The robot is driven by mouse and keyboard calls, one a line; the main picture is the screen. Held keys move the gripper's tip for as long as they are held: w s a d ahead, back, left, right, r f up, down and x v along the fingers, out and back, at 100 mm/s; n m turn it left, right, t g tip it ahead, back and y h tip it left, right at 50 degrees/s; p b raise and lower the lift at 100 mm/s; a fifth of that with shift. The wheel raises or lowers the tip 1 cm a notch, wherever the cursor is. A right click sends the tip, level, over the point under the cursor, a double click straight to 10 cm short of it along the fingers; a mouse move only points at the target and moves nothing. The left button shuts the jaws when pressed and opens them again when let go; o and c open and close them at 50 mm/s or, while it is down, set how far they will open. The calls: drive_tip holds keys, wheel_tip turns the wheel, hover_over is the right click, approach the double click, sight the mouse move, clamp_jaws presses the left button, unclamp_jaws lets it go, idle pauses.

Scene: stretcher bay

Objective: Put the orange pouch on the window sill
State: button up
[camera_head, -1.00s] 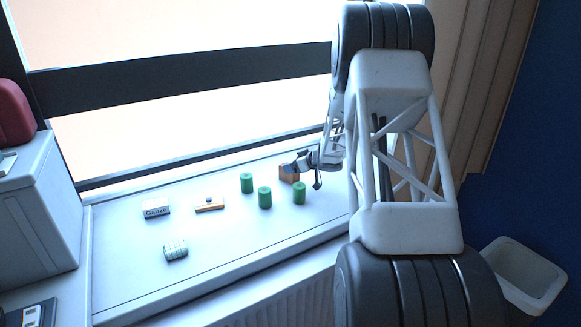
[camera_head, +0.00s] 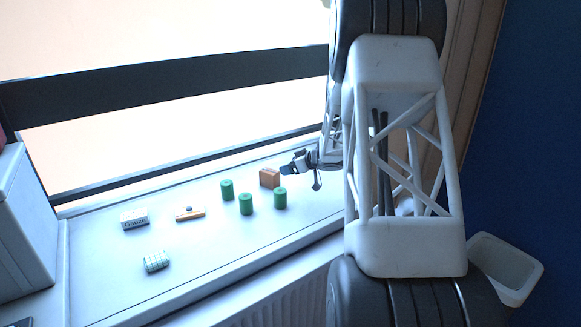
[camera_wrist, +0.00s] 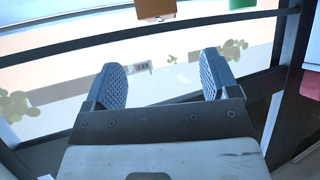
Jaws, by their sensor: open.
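The orange pouch (camera_head: 269,178) is box-shaped and stands on the white window sill (camera_head: 200,258), near the window side. In the wrist view an orange thing (camera_wrist: 155,9), likely the pouch, is cut off by the top edge. My gripper (camera_head: 296,172) is just right of the pouch in the head view, close to its right edge; I cannot tell whether they touch. In the wrist view my gripper (camera_wrist: 164,78) has its two blue-grey fingers wide apart with nothing between them.
Several green cylinders (camera_head: 246,204) stand just in front of the pouch. Farther left are a flat orange item with a dark knob (camera_head: 189,214), a gauze box (camera_head: 135,219) and a pale checked roll (camera_head: 156,262). A white bin (camera_head: 506,270) is at lower right.

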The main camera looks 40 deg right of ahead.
drive_tip(key=shift+r, duration=0.15)
drive_tip(key=s+a+r+m+t+h, duration=0.15)
drive_tip(key=a+r+h, duration=0.35)
drive_tip(key=a+r, duration=0.55)
drive_tip(key=s+a+r+m+g+h, duration=0.2)
drive_tip(key=s+a+r+m+h, duration=0.1)
drive_tip(key=s+a+r, duration=0.55)
drive_tip(key=s+a+f+g+y, duration=0.1)
drive_tip(key=s+a+g, duration=0.1)
drive_tip(key=s+a, duration=0.5)
drive_tip(key=s+a+f+g+y, duration=0.1)
drive_tip(key=s+a, duration=0.6)
drive_tip(key=s, duration=1.1)
drive_tip(key=s+a+f+g+y, duration=0.1)
drive_tip(key=s+a+g, duration=0.4)
drive_tip(key=s, duration=0.7)
drive_tip(key=a+f, duration=0.1)
drive_tip(key=a, duration=0.1)
drive_tip(key=shift+s+a+f, duration=0.2)
drive_tip(key=shift+s+a, duration=0.1)
drive_tip(key=shift+s, duration=0.05)
